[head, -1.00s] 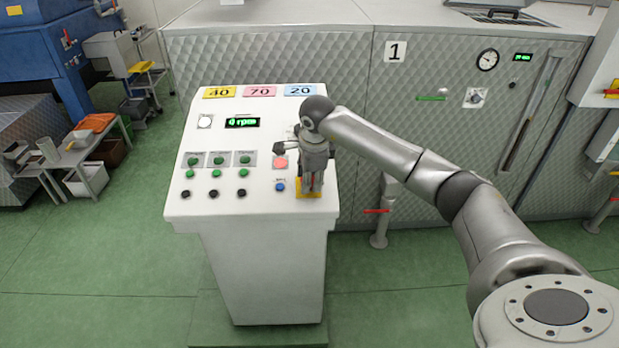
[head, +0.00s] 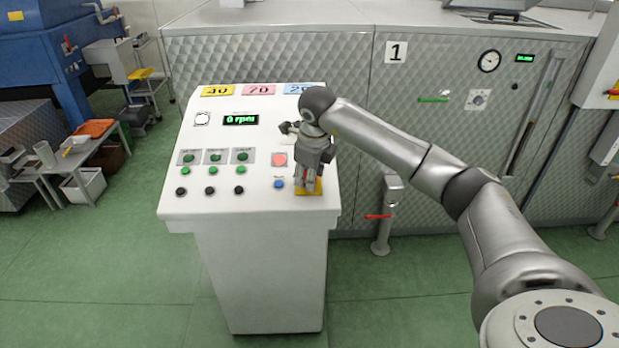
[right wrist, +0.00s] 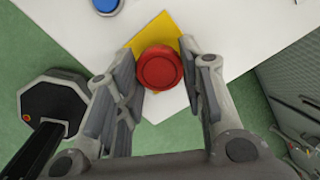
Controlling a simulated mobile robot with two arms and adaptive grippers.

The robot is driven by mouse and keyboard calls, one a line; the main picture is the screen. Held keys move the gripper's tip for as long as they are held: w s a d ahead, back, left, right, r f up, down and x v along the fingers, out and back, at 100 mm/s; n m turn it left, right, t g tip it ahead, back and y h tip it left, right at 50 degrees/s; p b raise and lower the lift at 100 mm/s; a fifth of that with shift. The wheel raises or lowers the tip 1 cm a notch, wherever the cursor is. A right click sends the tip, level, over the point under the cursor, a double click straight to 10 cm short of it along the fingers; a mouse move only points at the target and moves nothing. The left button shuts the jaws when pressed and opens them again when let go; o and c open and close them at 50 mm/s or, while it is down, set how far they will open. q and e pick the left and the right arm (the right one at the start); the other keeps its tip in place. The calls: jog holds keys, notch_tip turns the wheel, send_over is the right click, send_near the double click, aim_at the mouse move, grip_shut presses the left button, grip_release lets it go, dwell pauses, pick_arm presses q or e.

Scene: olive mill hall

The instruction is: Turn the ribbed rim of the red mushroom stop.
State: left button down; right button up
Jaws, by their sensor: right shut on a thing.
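The red mushroom stop (right wrist: 160,70) sits on a yellow square plate (right wrist: 166,30) at the near right corner of the white control desk; the plate also shows in the head view (head: 315,187). My right gripper (right wrist: 157,62) points down over the stop with one finger on each side of its rim, shut on it. In the head view my right gripper (head: 307,186) hides most of the stop. The ribs on the rim are too small to make out. My left gripper is in neither view.
A quilted metal machine (head: 270,60) stands behind. Green floor is free at left.

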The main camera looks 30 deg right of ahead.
jog(key=shift+m, duration=0.3)
jog(key=o, duration=1)
jog(key=shift+o, duration=0.2)
jog(key=v, duration=1.2)
